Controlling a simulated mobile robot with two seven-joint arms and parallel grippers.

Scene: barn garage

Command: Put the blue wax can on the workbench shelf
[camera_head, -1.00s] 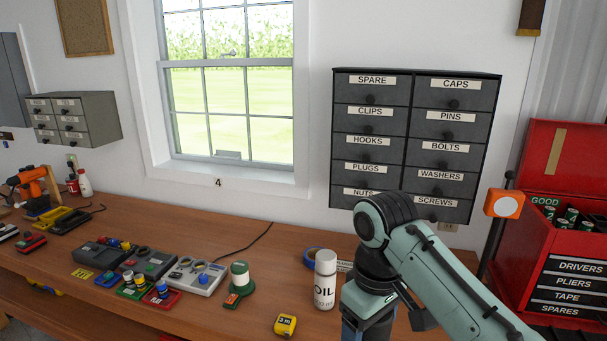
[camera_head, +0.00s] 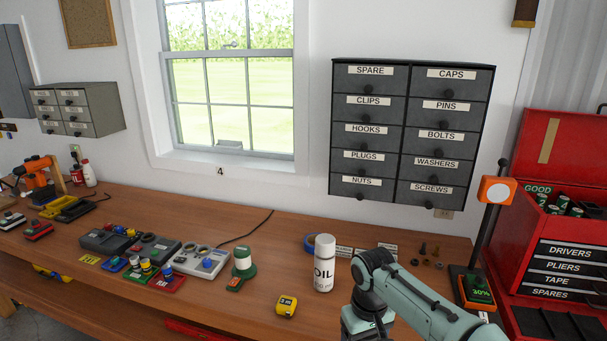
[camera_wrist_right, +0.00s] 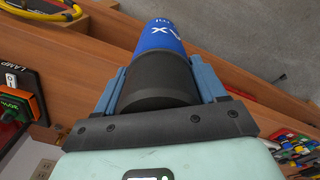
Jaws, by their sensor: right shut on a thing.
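The blue wax can (camera_wrist_right: 162,38) shows in the right wrist view, with part of its white lettering and a black end toward my wrist. My right gripper (camera_wrist_right: 160,82) is shut on it, with a blue finger on each side. In the head view the gripper and can are hidden below my right arm. The workbench (camera_head: 225,290) runs along the wall. Its lower shelf (camera_head: 55,295) shows under the top at the left. In the wrist view, wooden boards (camera_wrist_right: 75,70) lie beyond and beside the can. My left gripper is not in view.
A white oil can (camera_head: 324,265) and a yellow tape measure (camera_head: 286,306) stand on the benchtop near my right arm. An orange lamp stand (camera_head: 476,288) and a red tool chest (camera_head: 560,220) are at the right. A yellow cable (camera_wrist_right: 50,10) lies at the wrist view's upper left.

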